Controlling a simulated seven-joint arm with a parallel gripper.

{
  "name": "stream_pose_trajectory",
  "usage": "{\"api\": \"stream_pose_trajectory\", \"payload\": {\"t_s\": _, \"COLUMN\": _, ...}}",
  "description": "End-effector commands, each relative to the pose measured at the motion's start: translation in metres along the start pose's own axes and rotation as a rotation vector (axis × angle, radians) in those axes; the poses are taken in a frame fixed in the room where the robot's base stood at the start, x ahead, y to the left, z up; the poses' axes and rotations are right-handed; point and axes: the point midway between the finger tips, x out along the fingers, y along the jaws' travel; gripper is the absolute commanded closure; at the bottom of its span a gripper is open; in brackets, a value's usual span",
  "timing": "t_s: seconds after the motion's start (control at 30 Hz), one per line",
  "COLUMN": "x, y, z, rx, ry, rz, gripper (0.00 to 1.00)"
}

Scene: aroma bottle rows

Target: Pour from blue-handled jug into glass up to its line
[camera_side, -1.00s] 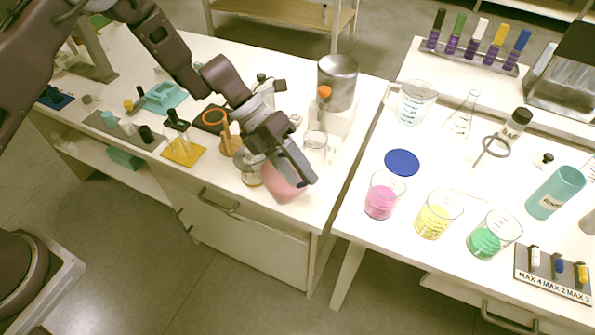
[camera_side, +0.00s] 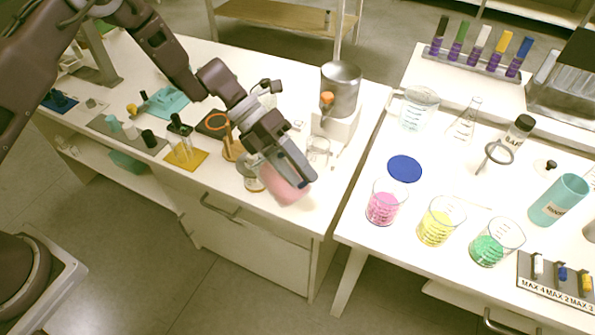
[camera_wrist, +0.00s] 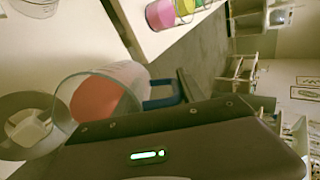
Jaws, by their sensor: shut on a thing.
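My gripper (camera_side: 300,175) is shut on the blue handle (camera_wrist: 163,92) of a clear jug with pink-red liquid (camera_wrist: 98,97). The jug (camera_side: 287,186) is tilted above the front part of the left bench in the side view, partly hidden by my gripper. A small clear glass vessel (camera_side: 252,176) with a yellowish base is just left of the jug, partly covered by my wrist. Another clear glass (camera_side: 318,150) stands behind and to the right of my gripper. I cannot tell which is the task's glass, and no fill line is readable. No stream of liquid is visible.
A steel cylinder (camera_side: 341,85) on a white stand is behind my gripper. An orange-ringed stand (camera_side: 218,122) and yellow mat (camera_side: 186,159) lie to the left. Beakers of pink (camera_side: 384,206), yellow (camera_side: 437,226) and green (camera_side: 492,246) stand on the right bench, across a gap.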

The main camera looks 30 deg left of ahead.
Motion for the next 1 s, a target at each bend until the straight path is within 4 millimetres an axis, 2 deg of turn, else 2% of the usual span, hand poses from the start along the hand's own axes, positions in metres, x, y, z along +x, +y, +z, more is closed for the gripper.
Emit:
{"api": "stream_pose_trajectory", "payload": {"t_s": 0.77, "x": -0.0099, "y": -0.0041, "z": 0.0009, "rx": -0.012, "ry": 0.005, "rz": -0.098, "gripper": 1.0}}
{"api": "stream_pose_trajectory", "payload": {"t_s": 1.0, "x": -0.0066, "y": -0.0039, "z": 0.0008, "rx": -0.006, "ry": 0.003, "rz": -0.057, "gripper": 1.0}}
